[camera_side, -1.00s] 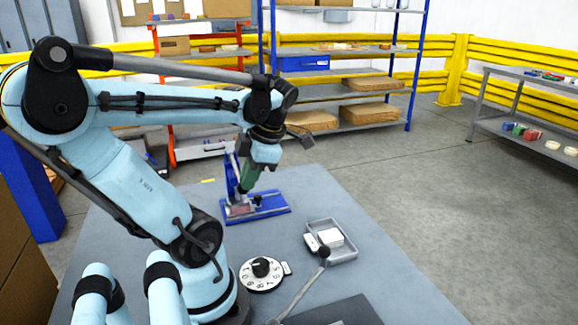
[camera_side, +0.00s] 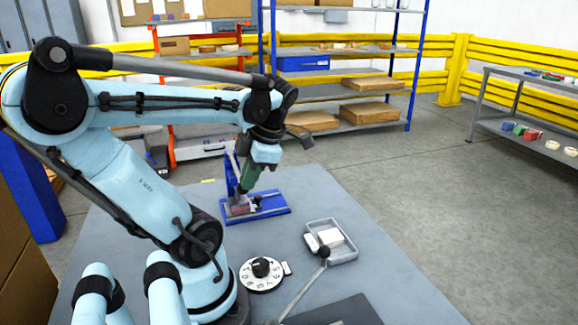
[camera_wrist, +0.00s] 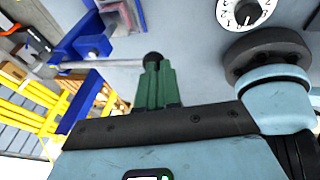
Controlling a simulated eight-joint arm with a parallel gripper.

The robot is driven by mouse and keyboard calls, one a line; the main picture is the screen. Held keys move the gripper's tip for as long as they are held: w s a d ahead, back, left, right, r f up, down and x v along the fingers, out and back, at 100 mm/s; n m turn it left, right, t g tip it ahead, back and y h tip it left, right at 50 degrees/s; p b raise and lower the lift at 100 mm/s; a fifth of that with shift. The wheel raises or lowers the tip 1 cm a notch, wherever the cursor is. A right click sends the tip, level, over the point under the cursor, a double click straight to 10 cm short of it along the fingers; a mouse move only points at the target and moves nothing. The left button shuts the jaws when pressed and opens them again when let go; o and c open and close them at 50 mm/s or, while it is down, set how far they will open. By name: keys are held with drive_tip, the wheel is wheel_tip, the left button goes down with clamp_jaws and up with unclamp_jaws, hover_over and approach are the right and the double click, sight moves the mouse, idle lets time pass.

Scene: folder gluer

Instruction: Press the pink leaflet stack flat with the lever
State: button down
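The blue press (camera_side: 272,207) stands on the grey table beyond my arm, with an upright blue post at its left. The pink leaflet stack (camera_side: 240,210) shows as a small patch low on its left part, partly hidden by my gripper. My gripper (camera_side: 242,192) points down over the press, its green fingers together. In the wrist view, the fingers (camera_wrist: 154,66) show no clear gap. The lever's black knob (camera_wrist: 153,58) is right at their tips. The lever's grey rod (camera_wrist: 100,64) runs left from it towards the blue press (camera_wrist: 85,42). Actual contact is hard to see.
A white numbered dial (camera_side: 262,273) sits nearer on the table. A grey tray (camera_side: 345,255) with white items is to its right. Another rod with a black knob (camera_side: 324,252) leans up beside the tray.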

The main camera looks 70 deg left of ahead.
drive_tip(key=shift+d+f, duration=0.15)
drive_tip(key=shift+f, duration=0.05)
idle(0.3)
drive_tip(key=d+v, duration=0.2)
drive_tip(key=v, duration=1.2)
drive_tip(key=shift+f, duration=0.2)
drive_tip(key=w+d+f+n+t+h, duration=0.1)
drive_tip(key=w+d+f+n+t, duration=0.4)
drive_tip(key=n, duration=1.2)
drive_tip(key=w+d+f+n+t+h, duration=0.1)
drive_tip(key=w+d+f+n+t, duration=0.4)
drive_tip(key=n, duration=1.3)
wheel_tip(320, 180, down, 3)
drive_tip(key=shift+w+d+f+n+t+h, duration=0.3)
drive_tip(key=shift+w+d+h, duration=0.1)
drive_tip(key=shift+w+d, duration=0.6)
